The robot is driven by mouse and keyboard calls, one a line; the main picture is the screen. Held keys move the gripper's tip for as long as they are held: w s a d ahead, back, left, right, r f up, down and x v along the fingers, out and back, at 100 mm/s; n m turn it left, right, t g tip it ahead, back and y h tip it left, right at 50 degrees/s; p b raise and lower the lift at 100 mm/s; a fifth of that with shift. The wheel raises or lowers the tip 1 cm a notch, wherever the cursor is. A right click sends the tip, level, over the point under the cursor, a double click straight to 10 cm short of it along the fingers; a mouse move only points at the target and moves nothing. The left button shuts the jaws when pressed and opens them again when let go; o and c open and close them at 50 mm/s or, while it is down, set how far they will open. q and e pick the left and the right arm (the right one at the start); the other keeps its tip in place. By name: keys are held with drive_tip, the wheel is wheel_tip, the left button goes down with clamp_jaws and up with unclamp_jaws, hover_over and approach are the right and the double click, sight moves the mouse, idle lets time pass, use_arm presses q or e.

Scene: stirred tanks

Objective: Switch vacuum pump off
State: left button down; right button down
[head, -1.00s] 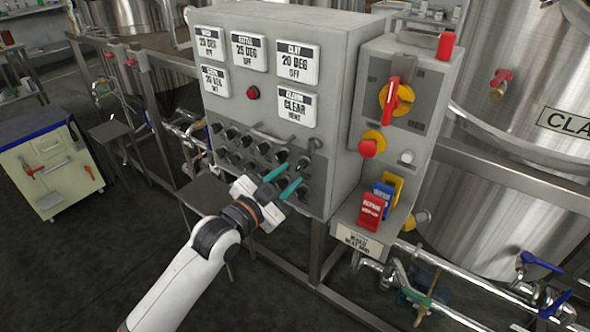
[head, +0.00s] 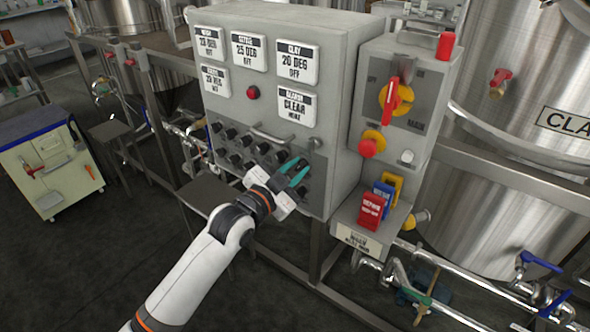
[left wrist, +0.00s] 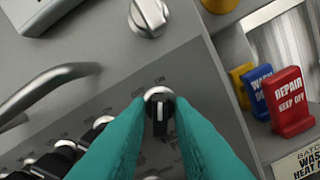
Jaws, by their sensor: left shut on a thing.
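My left gripper (head: 290,177) is at the right end of the knob rows on the grey control panel (head: 232,112). Its two teal fingers are around a black rotary knob (left wrist: 159,112) with a pale pointer line, shut on it. In the left wrist view the pointer line stands roughly upright; the small lettering around the knob is too blurred to read. My right gripper is not in view.
More black knobs (head: 234,133) and a metal bar handle (head: 272,138) are left of the gripper. To the right are a red-and-yellow main switch (head: 390,97), a red button (head: 372,144) and red, blue and yellow tags (head: 370,211). A tool cabinet (head: 50,170) stands far left.

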use_arm(q)
drive_tip(key=shift+r+n+p, duration=0.1)
drive_tip(key=shift+n+p, duration=0.75)
drive_tip(key=shift+n, duration=0.05)
drive_tip(key=n+p, duration=0.2)
drive_tip(key=n, duration=0.1)
drive_tip(key=n+p, duration=0.2)
drive_tip(key=n, duration=0.2)
drive_tip(key=shift+n+p, duration=0.5)
drive_tip(key=shift+n, duration=1)
drive_tip(key=c, duration=1.5)
unclamp_jaws()
drive_tip(key=v, duration=1.2)
drive_tip(key=shift+b, duration=0.4)
